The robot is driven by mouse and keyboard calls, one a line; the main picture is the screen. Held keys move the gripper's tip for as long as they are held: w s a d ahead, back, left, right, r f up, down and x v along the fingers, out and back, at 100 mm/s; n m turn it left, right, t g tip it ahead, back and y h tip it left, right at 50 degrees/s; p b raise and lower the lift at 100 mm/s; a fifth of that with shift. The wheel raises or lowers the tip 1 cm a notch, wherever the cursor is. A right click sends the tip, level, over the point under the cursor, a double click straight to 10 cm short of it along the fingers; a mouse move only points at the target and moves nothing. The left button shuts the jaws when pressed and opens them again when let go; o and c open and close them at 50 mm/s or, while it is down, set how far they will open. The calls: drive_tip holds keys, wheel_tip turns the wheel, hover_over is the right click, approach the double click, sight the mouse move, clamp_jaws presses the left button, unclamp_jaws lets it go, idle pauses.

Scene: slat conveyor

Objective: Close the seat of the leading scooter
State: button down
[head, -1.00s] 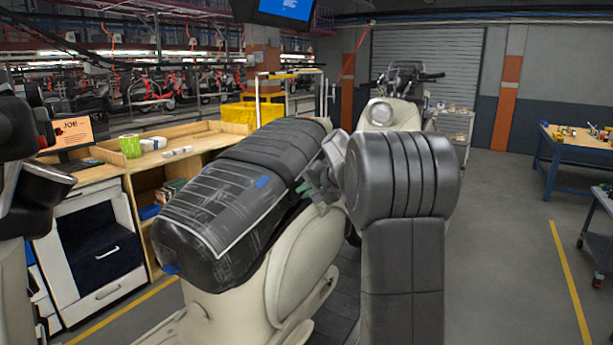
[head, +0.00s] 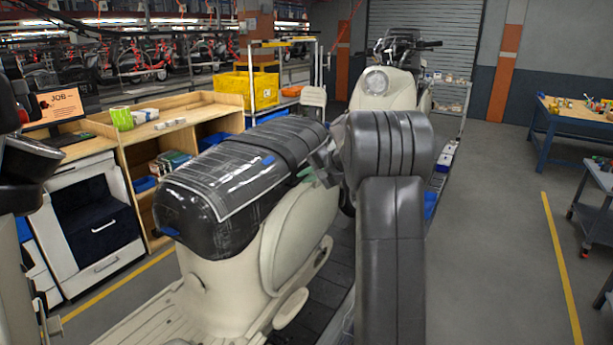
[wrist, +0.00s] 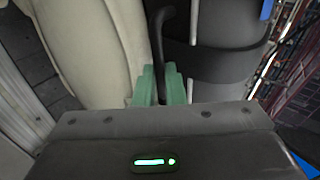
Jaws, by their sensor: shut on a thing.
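The dark seat (head: 240,165), partly wrapped in clear plastic with blue tape, lies along the top of the near cream scooter (head: 300,235). It looks low on the body, but whether it is fully down I cannot tell. My gripper (head: 312,172) is at the seat's right edge, partly hidden by my grey arm. In the wrist view its green fingers (wrist: 162,85) are shut on a thin dark curved bar (wrist: 158,45), between the cream body panel (wrist: 95,50) and the seat (wrist: 225,70).
Another cream scooter (head: 375,92) stands farther along the conveyor. A wooden bench (head: 190,110) and yellow bins (head: 248,90) are on the left. A blue table (head: 575,120) and grey cart (head: 600,195) are at right. The floor (head: 490,240) between is clear.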

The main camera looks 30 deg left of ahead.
drive_tip(key=c, duration=1.5)
unclamp_jaws()
drive_tip(key=shift+w+d+f, duration=0.1)
drive_tip(key=shift+d+f, duration=0.05)
drive_tip(key=shift+f, duration=0.4)
drive_tip(key=shift+r, duration=0.15)
drive_tip(key=shift+r, duration=0.15)
drive_tip(key=b+v, duration=0.2)
drive_tip(key=v, duration=1.1)
drive_tip(key=shift+d+r+b, duration=0.15)
drive_tip(key=shift+d+b, duration=0.1)
drive_tip(key=shift+b, duration=0.1)
drive_tip(key=shift+a, duration=0.1)
drive_tip(key=p+x, duration=0.3)
drive_tip(key=x, duration=1)
drive_tip(key=shift+a, duration=0.35)
drive_tip(key=shift+s+r, duration=0.2)
